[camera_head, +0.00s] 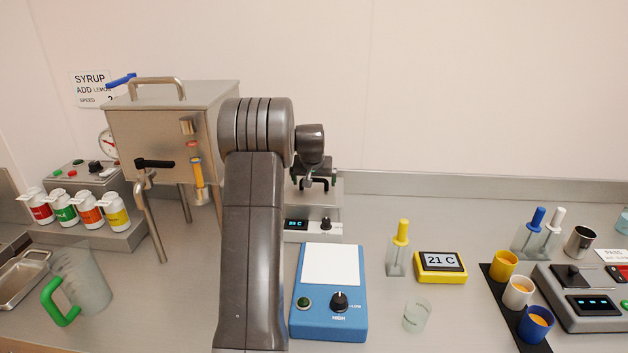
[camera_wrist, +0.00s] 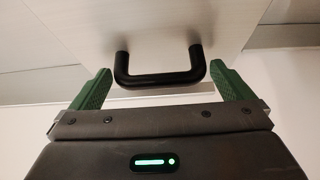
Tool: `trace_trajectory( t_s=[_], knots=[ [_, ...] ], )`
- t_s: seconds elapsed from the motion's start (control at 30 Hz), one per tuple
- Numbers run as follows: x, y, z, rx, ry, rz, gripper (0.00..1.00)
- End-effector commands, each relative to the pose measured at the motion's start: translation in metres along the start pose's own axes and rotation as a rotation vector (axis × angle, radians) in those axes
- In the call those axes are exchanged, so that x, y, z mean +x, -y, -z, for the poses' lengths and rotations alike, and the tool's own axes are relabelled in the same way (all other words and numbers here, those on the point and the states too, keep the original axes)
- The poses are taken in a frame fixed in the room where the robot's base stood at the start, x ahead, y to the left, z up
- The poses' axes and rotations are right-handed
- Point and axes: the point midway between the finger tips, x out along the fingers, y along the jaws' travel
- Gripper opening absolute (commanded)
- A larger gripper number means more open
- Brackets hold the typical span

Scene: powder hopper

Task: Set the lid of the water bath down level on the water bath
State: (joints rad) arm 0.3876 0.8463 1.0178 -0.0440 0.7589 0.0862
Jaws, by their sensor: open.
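The water bath (camera_head: 312,236), a low steel unit with a small lit display and a knob, stands behind my arm, partly hidden. The lid shows in the wrist view as a pale flat plate (camera_wrist: 150,28) with a black U-shaped handle (camera_wrist: 160,79). My gripper (camera_head: 315,180) is at the back, over the water bath. In the wrist view my gripper (camera_wrist: 163,88) is open, with one green finger on each side of the handle and gaps between. I cannot tell whether the lid lies level on the bath; my arm hides most of it.
A steel hopper (camera_head: 160,125) on legs stands close to the left of my arm. A blue device (camera_head: 328,315) is in front of the water bath. A yellow thermometer display (camera_head: 440,266), a glass beaker (camera_head: 416,315) and cups (camera_head: 503,264) stand to the right. A wall runs behind.

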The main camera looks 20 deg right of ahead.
Motion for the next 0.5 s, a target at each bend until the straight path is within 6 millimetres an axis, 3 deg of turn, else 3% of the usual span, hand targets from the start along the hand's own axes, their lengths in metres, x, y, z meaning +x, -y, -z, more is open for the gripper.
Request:
trace_trajectory(
  t_s=[0.17, 0.5],
  knots=[
    [-0.015, 0.000, 0.001, 0.000, -0.004, 0.000, 1.00],
    [-0.084, 0.000, 0.000, 0.000, -0.006, 0.000, 1.00]
  ],
)
